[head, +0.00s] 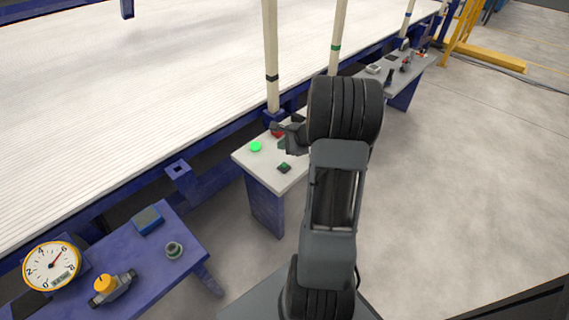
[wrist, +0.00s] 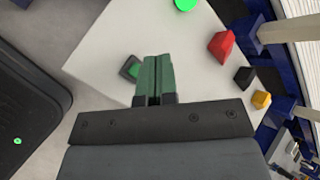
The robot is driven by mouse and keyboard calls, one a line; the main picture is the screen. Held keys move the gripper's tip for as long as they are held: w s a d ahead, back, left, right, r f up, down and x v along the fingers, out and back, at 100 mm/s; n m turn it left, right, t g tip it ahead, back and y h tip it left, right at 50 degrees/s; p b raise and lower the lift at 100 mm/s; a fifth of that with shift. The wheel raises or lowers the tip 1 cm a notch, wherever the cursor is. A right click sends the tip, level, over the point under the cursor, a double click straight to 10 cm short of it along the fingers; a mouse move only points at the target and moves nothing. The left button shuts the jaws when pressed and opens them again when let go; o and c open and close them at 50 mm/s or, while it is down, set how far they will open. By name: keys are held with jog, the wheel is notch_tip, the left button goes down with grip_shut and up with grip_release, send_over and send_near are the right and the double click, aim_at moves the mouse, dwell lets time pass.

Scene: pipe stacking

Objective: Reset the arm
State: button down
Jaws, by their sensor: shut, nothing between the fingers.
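My gripper (wrist: 154,72) shows in the wrist view with its two green fingers pressed together and nothing between them. It is over a white table top (wrist: 110,45). In the head view my arm reaches forward from the bottom, and my gripper (head: 283,143) is small and partly hidden by the dark wrist, above the white table (head: 262,173). A small dark block with a green top (wrist: 130,68) lies just left of the fingers in the wrist view, partly hidden by them. I cannot tell the exact height of the fingers above the table.
A bright green disc (head: 255,146) and a red piece (wrist: 222,44) are on the white table. Black (wrist: 244,77) and yellow (wrist: 261,99) pieces are near its edge. A blue table (head: 185,262) with a gauge (head: 52,266) stands left. Open floor (head: 470,180) lies right.

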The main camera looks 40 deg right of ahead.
dwell(0.3)
jog(key=s+a+r+n+g+p, duration=0.2)
jog(key=a+r+n+p, duration=0.3)
jog(key=a+r+p, duration=0.4)
jog(key=s+a+r+n+g+p, duration=0.25)
jog(key=a+r+n+p, duration=0.3)
jog(key=r, duration=0.65)
jog(key=s+a+r+n+h+p, duration=0.1)
jog(key=s+a+r+n+p, duration=0.3)
jog(key=r, duration=0.5)
jog(key=s+a+r+n+h+p, duration=0.2)
jog(key=s+a+r+n+p, duration=0.2)
jog(key=s+r+n+p, duration=0.4)
jog(key=shift+s+a+r+p, duration=0.2)
jog(key=shift+s+r+p, duration=0.25)
jog(key=shift+r+p, duration=0.4)
jog(key=shift+f+g, duration=0.1)
jog(key=shift+g, duration=0.15)
